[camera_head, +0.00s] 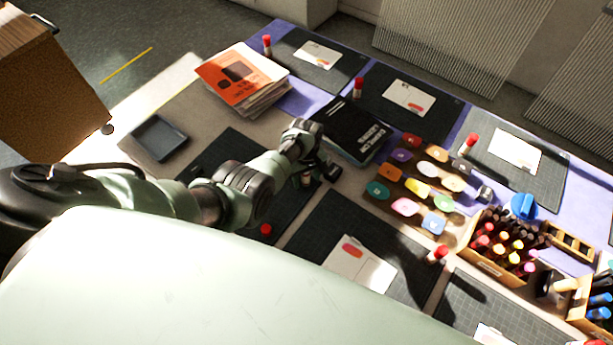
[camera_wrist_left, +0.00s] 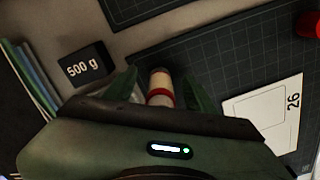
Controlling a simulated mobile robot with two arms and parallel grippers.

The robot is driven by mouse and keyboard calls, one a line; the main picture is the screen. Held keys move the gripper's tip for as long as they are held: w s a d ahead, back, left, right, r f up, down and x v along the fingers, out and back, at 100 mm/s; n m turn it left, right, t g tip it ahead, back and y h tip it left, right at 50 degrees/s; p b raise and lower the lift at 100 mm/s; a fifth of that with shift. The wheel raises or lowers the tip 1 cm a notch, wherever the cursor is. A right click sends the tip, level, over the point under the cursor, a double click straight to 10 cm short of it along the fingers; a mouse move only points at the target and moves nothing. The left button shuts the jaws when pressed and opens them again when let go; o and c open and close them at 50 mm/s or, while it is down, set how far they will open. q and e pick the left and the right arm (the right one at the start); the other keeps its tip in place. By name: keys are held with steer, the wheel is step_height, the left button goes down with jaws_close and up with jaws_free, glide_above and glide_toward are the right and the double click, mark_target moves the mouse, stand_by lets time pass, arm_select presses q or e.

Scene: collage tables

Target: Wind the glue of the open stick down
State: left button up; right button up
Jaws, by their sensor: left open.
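The open glue stick (camera_wrist_left: 160,86), white with a red band, shows between the two green fingers of my left gripper (camera_wrist_left: 162,94) in the left wrist view. The fingers stand apart on either side of it; I cannot tell whether either touches it. Its lower end is hidden by the gripper body. In the head view my left gripper (camera_head: 308,172) is over the dark mat left of centre, mostly covering the stick. A loose red cap (camera_head: 265,230) lies on that mat. My right gripper is not in view.
A black 500 g block (camera_wrist_left: 86,66) stands close to the gripper. A black book (camera_head: 350,130) lies behind it, and an orange-topped stack (camera_head: 243,78) is farther back. A card (camera_head: 358,264) lies on the near mat. A box of sticks (camera_head: 490,262) stands right.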

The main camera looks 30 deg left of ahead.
arm_select(q)
steer(key=m, duration=0.7)
steer(key=shift+a, duration=0.15)
steer(key=m, duration=0.6)
jaws_close()
steer(key=shift+s, duration=0.1)
